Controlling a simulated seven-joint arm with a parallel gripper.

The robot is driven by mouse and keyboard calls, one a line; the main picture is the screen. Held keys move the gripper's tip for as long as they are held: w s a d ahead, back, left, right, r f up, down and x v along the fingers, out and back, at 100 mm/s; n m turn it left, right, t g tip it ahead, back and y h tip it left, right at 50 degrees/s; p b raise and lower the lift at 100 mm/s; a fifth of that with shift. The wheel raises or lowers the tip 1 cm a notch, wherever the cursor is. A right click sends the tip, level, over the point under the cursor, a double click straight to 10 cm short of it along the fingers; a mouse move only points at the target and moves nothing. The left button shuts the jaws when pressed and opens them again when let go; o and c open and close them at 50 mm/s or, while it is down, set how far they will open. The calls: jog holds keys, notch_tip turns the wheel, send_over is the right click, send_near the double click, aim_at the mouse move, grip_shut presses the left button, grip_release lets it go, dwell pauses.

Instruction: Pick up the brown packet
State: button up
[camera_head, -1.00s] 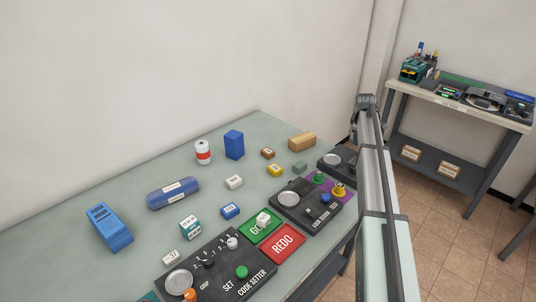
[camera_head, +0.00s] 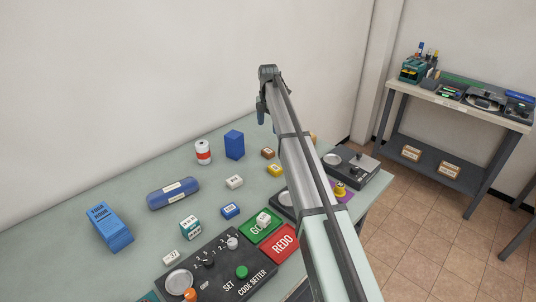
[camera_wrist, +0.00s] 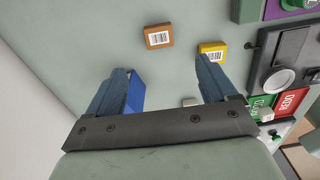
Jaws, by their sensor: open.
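The brown packet (camera_head: 268,153) is a small brown block with a white label, lying flat on the table right of the tall blue box. In the wrist view the brown packet (camera_wrist: 159,37) shows its barcode label beyond my fingertips, roughly in line with the gap between them. My gripper (camera_head: 261,112) is above the back part of the table, over the blue box's far side. In the wrist view my gripper (camera_wrist: 163,76) is open, with nothing held between its fingers.
The tall blue box (camera_head: 234,145) stands near the packet; in the wrist view the blue box (camera_wrist: 136,92) appears beside my left finger. A yellow packet (camera_head: 274,170) and a white packet (camera_head: 234,182) lie nearby. A red-and-white can (camera_head: 203,152) stands left. My arm hides the tan box mostly.

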aim_at(268, 150)
notch_tip(268, 150, down, 13)
jog(key=shift+a, duration=0.1)
jog(key=c, duration=1.1)
jog(key=shift+c, duration=0.2)
jog(key=shift+r, duration=0.15)
